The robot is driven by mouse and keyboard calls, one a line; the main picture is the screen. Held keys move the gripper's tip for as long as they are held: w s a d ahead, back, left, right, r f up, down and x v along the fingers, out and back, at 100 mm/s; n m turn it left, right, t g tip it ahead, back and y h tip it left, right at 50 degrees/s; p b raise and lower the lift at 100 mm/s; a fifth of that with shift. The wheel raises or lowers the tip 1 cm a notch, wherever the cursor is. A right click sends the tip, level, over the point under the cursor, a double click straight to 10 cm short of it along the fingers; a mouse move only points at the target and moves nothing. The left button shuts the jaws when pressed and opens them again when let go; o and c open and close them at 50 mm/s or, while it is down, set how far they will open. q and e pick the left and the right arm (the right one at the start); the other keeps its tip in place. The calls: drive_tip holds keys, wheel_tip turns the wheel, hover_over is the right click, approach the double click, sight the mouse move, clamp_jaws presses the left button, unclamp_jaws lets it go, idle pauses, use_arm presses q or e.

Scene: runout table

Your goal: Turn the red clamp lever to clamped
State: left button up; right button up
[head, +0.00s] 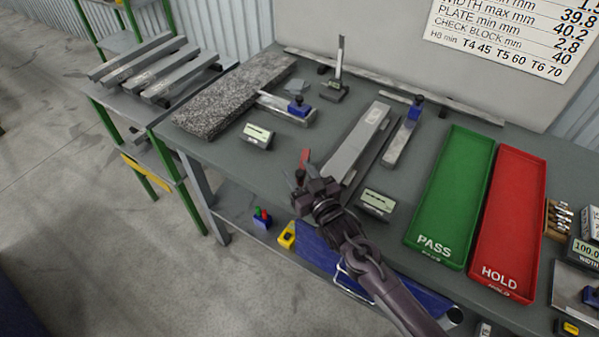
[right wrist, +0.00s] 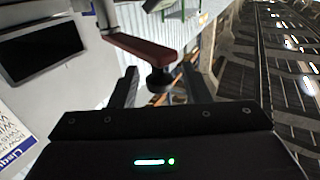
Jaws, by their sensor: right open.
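The red clamp lever (head: 304,158) shows as a small red piece just beyond my right gripper (head: 301,178), near the table's front edge. In the right wrist view the lever (right wrist: 142,48) is a dark red arm. It runs from a pale metal post at upper left to a black knob (right wrist: 160,80). The right gripper (right wrist: 158,88) is open, with one finger on each side of the knob. I cannot tell whether either finger touches it. The gripper hides part of the lever and its base in the head view. My left gripper is not in view.
A long grey plate (head: 357,140) lies just beyond the right gripper. Small display gauges (head: 257,137) (head: 376,204) stand on either side. The green PASS tray (head: 428,258) and red HOLD tray (head: 500,284) are to the right. A granite slab (head: 235,90) lies at far left.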

drive_tip(key=b+v, duration=0.2)
drive_tip(key=v, duration=0.5)
drive_tip(key=shift+f, duration=0.1)
drive_tip(key=shift+s+d, duration=0.2)
drive_tip(key=shift+s, duration=0.1)
